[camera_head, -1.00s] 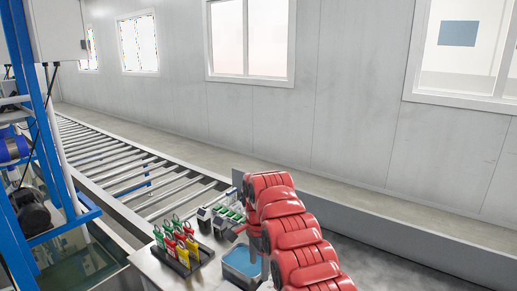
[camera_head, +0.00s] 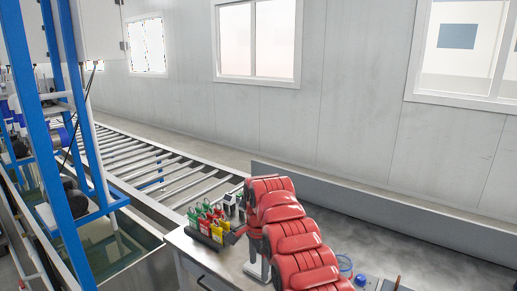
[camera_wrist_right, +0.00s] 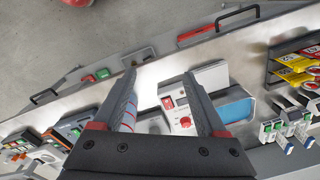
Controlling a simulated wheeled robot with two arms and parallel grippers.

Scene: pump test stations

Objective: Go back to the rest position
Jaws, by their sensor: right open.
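My right arm is red and reaches in from the bottom right in the head view. Its gripper hangs over the bench (camera_head: 196,256), and its fingertips are hard to make out there. In the right wrist view my right gripper (camera_wrist_right: 160,80) is open, with its two dark fingers wide apart and nothing held between them. Below and behind the fingers lie a white device with a red button (camera_wrist_right: 185,122) and a blue container (camera_wrist_right: 238,110). Part of the device is hidden by the right finger. My left gripper is in neither current view.
A rack of red, yellow and green tags (camera_head: 208,224) stands on the bench, close left of my right arm. A roller conveyor (camera_head: 165,172) runs behind. A blue frame (camera_head: 62,150) and a water tank (camera_head: 112,250) stand at left. A grey wall (camera_head: 350,110) closes the back.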

